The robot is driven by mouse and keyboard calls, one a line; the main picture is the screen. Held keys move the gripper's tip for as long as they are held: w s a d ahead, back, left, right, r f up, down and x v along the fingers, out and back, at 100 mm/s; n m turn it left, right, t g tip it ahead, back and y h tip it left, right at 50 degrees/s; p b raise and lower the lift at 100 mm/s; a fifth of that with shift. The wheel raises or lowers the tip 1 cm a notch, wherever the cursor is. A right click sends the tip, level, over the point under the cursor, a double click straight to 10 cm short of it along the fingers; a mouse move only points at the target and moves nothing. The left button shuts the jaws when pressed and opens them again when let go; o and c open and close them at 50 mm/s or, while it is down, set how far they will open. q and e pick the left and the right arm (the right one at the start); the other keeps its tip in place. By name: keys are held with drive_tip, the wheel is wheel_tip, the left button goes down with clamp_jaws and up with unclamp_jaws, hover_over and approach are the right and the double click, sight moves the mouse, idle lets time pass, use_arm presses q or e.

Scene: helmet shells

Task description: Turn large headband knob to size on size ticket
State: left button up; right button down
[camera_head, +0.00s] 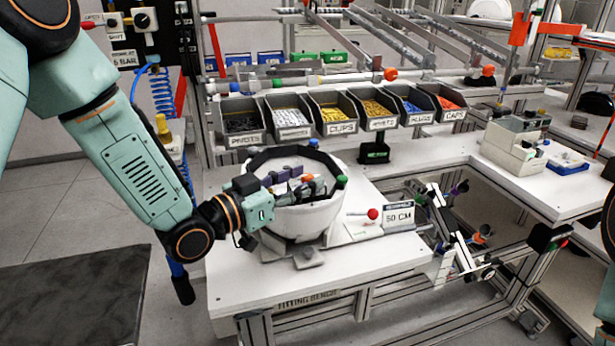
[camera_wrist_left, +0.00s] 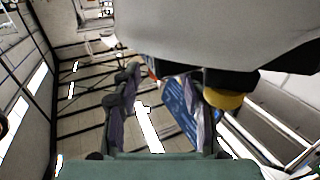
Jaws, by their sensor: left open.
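A white helmet shell (camera_head: 296,222) with a black rim sits open side up on the fitting bench. My left gripper (camera_head: 300,182) reaches over its near left rim and is open. In the left wrist view my open fingers (camera_wrist_left: 165,88) have no object clearly between them. The pale shell (camera_wrist_left: 220,32) fills the top there, with a yellow and black knob (camera_wrist_left: 226,97) beside the right finger. I cannot tell whether they touch. In the head view the arm and fingers hide part of the shell's inside. The size ticket (camera_head: 399,217) reads 50 CM.
A red ball-ended lever (camera_head: 373,214) stands right of the shell. Several labelled parts bins (camera_head: 290,118) line the back. The white fitting bench (camera_head: 240,283) has clear room at its front left. Metal framing (camera_head: 455,240) stands beside its right edge.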

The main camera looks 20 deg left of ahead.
use_arm(q)
drive_tip(key=shift+w+d, duration=0.45)
drive_tip(key=shift+w, duration=0.35)
drive_tip(key=shift+c, duration=0.3)
drive_tip(key=shift+s, duration=0.15)
drive_tip(key=shift+c, duration=1.4)
clamp_jaws()
